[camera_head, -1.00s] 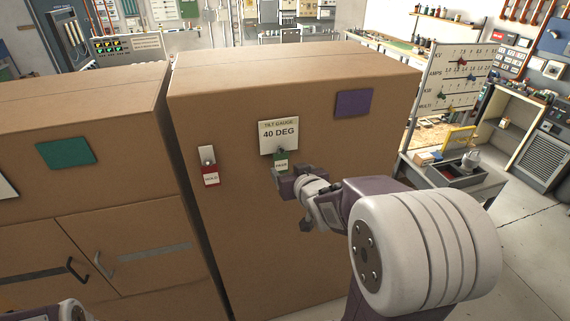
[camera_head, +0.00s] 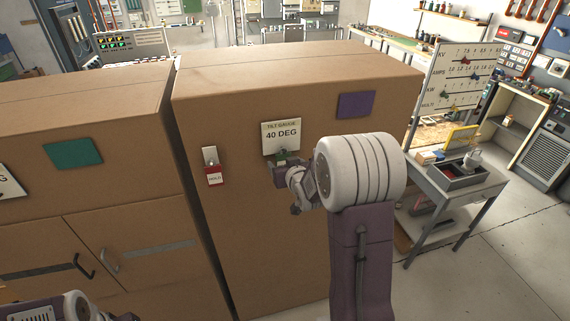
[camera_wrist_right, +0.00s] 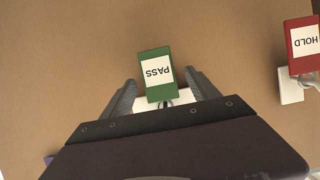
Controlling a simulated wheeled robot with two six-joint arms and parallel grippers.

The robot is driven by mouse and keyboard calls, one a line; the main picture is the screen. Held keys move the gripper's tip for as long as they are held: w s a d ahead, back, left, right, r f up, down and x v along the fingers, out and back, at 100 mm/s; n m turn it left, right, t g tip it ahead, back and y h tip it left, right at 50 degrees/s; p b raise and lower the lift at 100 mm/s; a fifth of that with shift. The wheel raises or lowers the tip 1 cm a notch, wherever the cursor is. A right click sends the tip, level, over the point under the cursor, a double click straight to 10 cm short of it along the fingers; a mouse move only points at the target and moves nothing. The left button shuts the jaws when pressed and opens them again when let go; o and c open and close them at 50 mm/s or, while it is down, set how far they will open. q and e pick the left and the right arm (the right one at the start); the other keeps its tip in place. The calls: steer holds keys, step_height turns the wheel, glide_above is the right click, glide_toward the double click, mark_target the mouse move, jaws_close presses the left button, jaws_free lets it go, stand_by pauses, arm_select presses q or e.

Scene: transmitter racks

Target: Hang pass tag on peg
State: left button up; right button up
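The green pass tag (camera_wrist_right: 155,70), with a white PASS label, is against the tan cabinet front in the right wrist view. A bit of metal hook and a white plate (camera_wrist_right: 141,104) show at its ring end; the peg itself is mostly hidden by my gripper. My right gripper (camera_wrist_right: 163,88) is open, with one finger on each side of the tag and a visible gap on both sides. In the head view the right gripper (camera_head: 280,168) covers most of the tag (camera_head: 282,155), just under the 40 DEG tilt gauge sign (camera_head: 281,134). Only part of my left arm shows at lower left.
A red HOLD tag (camera_head: 214,177) hangs from a white plate left of the gripper. A purple panel (camera_head: 356,105) is at upper right on the cabinet. Another cabinet (camera_head: 120,215) stands left, across a narrow gap. A small grey table (camera_head: 445,183) stands right.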

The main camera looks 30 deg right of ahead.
mark_target(284, 161)
steer(key=c, duration=1)
steer(key=shift+d, duration=0.1)
steer(key=shift+c, duration=1.1)
steer(key=shift+s+r, duration=0.2)
steer(key=shift+s, duration=0.15)
steer(key=shift+s+a, duration=0.2)
steer(key=shift+s, duration=0.3)
steer(key=shift+r, duration=0.15)
steer(key=shift+s+a+r, duration=0.15)
steer(key=shift+s+r, duration=0.2)
steer(key=shift+s, duration=0.05)
steer(key=shift+s+r, duration=0.1)
steer(key=shift+s, duration=0.1)
